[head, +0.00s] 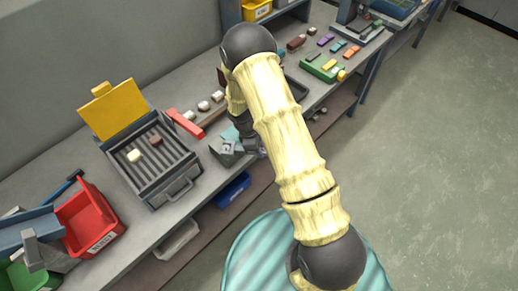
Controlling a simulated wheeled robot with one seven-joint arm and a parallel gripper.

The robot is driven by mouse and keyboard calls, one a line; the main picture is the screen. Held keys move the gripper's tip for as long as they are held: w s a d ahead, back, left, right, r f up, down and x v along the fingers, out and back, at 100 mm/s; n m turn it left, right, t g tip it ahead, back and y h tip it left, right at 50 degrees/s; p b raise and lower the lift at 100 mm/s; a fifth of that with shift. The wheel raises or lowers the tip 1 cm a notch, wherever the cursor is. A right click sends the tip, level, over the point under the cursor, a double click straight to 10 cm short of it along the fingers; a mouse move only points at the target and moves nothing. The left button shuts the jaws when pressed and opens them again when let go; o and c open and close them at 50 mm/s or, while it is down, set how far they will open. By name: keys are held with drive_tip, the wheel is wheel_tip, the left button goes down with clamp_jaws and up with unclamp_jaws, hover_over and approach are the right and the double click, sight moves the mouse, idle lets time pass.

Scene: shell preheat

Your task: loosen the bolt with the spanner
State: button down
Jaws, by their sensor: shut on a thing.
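My gripper (252,146) is low over the workbench, mostly hidden behind my own pale yellow arm. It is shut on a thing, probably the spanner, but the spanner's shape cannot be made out. A grey block-like fixture (224,151) with a teal part (232,133) stands at the bench's front edge, just left of my gripper. The bolt cannot be made out. I cannot tell whether the held thing touches the fixture.
A grill-like heater (168,183) with a raised yellow lid (113,110) holds small blocks. A red bar (185,124) lies beside it. A red bin (86,217) is at the left, a green tray (322,68) farther right. The floor at right is clear.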

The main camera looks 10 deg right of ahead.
drive_tip(key=shift+w+r, duration=0.2)
drive_tip(key=shift+d+r+p, duration=0.1)
drive_tip(key=shift+r+p, duration=0.85)
drive_tip(key=shift+r, duration=0.25)
drive_tip(key=shift+r+p, duration=1.15)
drive_tip(key=shift+r, duration=0.5)
